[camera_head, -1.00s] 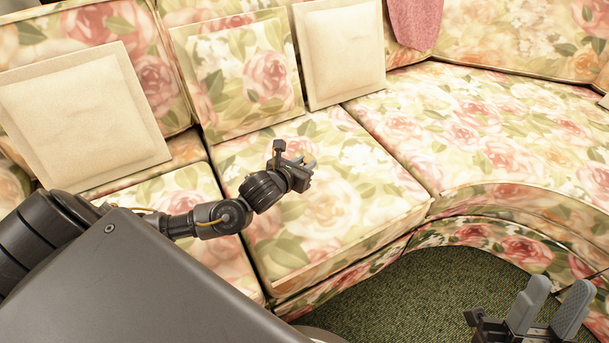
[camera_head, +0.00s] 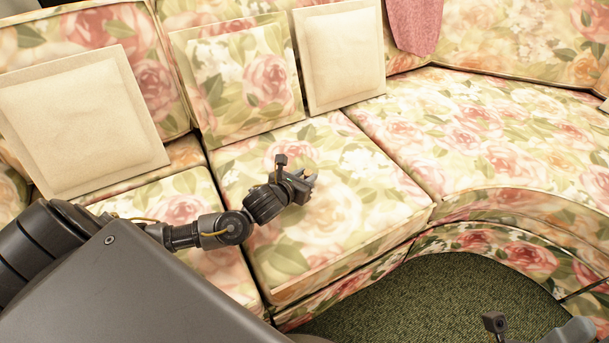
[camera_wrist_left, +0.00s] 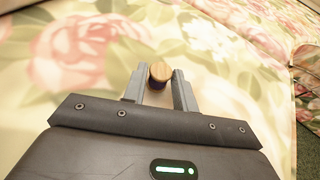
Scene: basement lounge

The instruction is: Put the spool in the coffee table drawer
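The spool (camera_wrist_left: 160,73) shows in the left wrist view as a small round tan top with dark blue below it. It sits between the fingertips of my left gripper (camera_wrist_left: 160,78), with a finger close on each side. I cannot tell whether the fingers press on it. In the head view my left gripper (camera_head: 305,181) is low over the middle sofa seat, and the spool is hidden there. My right gripper (camera_head: 545,332) is only partly in view at the bottom right edge. The coffee table and its drawer are not in view.
The floral sofa (camera_head: 385,205) fills most of the view and curves to the right. Cream cushions (camera_head: 85,120) and a floral cushion (camera_head: 240,80) lean on its backrest. Green carpet (camera_head: 430,295) lies in front.

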